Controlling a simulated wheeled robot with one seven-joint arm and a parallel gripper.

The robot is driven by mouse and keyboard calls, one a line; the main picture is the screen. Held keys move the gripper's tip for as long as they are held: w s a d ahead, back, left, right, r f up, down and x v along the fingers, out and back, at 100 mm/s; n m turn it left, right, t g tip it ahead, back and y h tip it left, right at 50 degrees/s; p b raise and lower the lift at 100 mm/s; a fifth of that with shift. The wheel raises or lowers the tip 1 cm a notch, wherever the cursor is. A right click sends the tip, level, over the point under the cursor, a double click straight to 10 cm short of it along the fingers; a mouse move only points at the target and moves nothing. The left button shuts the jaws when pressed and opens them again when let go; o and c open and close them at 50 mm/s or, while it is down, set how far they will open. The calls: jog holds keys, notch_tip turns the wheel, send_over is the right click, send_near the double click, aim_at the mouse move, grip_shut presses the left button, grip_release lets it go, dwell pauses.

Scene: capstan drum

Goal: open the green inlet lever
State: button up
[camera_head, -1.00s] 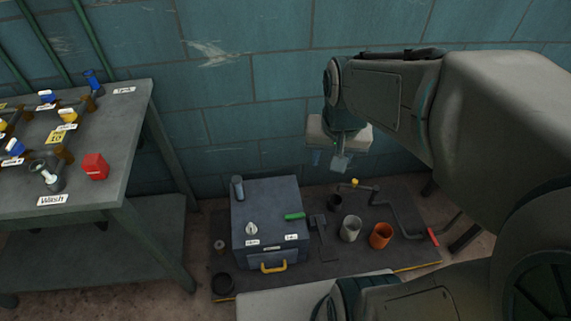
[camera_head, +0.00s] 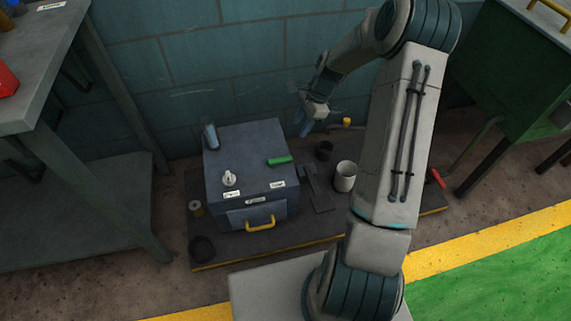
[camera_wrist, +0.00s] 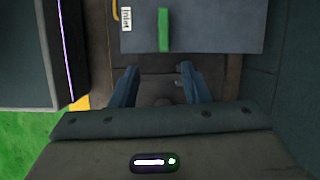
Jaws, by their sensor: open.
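The green inlet lever (camera_head: 279,160) lies on top of a dark grey box (camera_head: 222,143), near its right edge. A white label sits in front of it. In the wrist view the green lever (camera_wrist: 163,30) shows as an upright bar beside a label reading "Inlet" (camera_wrist: 126,19). My gripper (camera_head: 304,128) is behind and to the right of the box, apart from the lever. In the wrist view its two fingers (camera_wrist: 158,80) are spread with nothing between them, and the lever lies beyond the fingertips.
The box has a yellow drawer handle (camera_head: 260,225), a pale knob (camera_head: 229,178) and a grey cylinder (camera_head: 210,135). A pale cup (camera_head: 345,176) and a dark cup (camera_head: 324,150) stand right of it on the mat (camera_head: 215,252). A workbench (camera_head: 50,100) stands at left.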

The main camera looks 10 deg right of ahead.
notch_tip(320, 180, down, 3)
jog(key=m, duration=0.1)
jog(key=b, duration=0.6)
send_near(284, 158)
jog(key=x, duration=0.8)
grip_shut()
